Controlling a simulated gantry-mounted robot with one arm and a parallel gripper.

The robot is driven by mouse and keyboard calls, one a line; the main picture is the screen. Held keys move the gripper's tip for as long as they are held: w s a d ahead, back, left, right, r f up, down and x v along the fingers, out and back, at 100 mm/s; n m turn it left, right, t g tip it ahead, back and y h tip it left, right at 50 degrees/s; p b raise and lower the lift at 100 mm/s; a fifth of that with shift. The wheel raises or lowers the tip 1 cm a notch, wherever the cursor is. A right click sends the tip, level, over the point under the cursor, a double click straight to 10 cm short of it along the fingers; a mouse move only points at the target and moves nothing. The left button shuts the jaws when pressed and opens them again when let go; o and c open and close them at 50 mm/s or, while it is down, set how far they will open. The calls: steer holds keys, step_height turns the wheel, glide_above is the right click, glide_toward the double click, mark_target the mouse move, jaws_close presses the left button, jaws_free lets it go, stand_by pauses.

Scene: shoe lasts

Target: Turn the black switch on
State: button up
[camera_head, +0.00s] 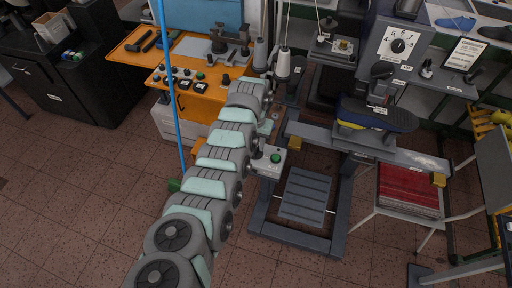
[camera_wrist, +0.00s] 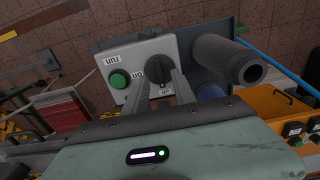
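The black switch (camera_wrist: 159,72) is a round rotary knob on a light grey control box (camera_wrist: 128,62), seen in the wrist view. A green button (camera_wrist: 118,80) sits to its left on the same face. My gripper (camera_wrist: 160,80) is at the switch, with its two grey fingers apart, one on each side of the knob. I cannot tell whether the fingers touch it. In the head view the control box (camera_head: 266,168) stands beside the end of my arm. There my arm hides the switch and the gripper's fingers.
A thick dark grey cylinder (camera_wrist: 228,60) sticks out just right of the box in the wrist view. An orange bench (camera_head: 185,92) with buttons and tools is behind my arm. A machine with a numbered dial (camera_head: 398,46) stands to the right. Tiled floor is open at lower left.

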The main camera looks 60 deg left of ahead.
mark_target(256, 150)
steer(key=shift+f+b, duration=0.3)
steer(key=shift+f, duration=1.2)
jaws_close()
